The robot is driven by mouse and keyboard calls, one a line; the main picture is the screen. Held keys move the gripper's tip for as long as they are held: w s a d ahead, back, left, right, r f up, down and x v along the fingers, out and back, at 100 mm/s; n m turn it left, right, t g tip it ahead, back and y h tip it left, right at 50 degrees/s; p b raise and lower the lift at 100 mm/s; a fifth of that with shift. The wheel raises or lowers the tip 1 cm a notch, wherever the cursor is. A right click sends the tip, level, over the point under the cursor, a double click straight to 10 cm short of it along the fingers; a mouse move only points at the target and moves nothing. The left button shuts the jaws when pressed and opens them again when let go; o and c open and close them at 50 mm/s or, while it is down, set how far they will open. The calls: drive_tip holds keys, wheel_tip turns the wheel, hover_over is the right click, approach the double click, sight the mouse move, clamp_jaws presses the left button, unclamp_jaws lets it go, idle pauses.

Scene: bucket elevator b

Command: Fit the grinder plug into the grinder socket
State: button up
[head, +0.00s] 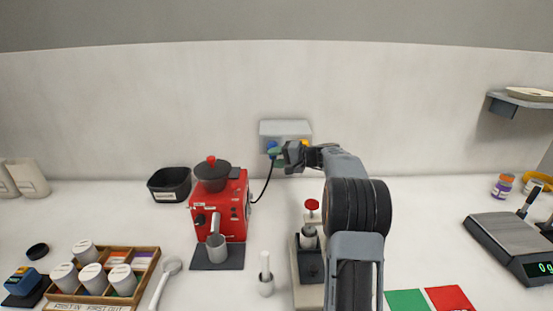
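The red grinder (222,205) stands on the counter left of centre, with a dark hopper on top. A dark cable (264,187) runs from its right side up to the plug. The green grinder plug (274,152) is at my gripper (281,153), in front of the lower left of the grey socket box (285,129) on the wall. The box shows a blue socket at left, a yellow one at right and some green below. The fingers look closed around the plug. Whether the plug is inside a socket cannot be told at this size.
A black bin (170,184) stands left of the grinder. A wooden tray (146,265) with white cups is at the front left. A scale (511,240) is at the right, below a wall shelf (520,101).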

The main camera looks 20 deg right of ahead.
drive_tip(key=o, duration=0.3)
drive_tip(key=shift+o, duration=0.2)
drive_tip(key=b+v, duration=0.2)
drive_tip(key=v, duration=1.2)
drive_tip(key=shift+w, duration=0.1)
drive_tip(key=s+a+f+n+g+h, duration=0.1)
drive_tip(key=s+a+f+g+h, duration=0.2)
drive_tip(key=a, duration=0.6)
drive_tip(key=s+a+f+n+g+h, duration=0.1)
drive_tip(key=s+a+f+n+g, duration=0.3)
drive_tip(key=a, duration=0.6)
drive_tip(key=s+a+f+n+h, duration=0.1)
drive_tip(key=s+a+f+h, duration=0.1)
drive_tip(key=s, duration=0.6)
drive_tip(key=s+a+f+n+h, duration=0.2)
drive_tip(key=s+a+f+h, duration=0.1)
drive_tip(key=s+f, duration=0.3)
drive_tip(key=shift+s+g+h, duration=0.3)
drive_tip(key=shift+s+h, duration=0.3)
drive_tip(key=shift+s, duration=0.55)
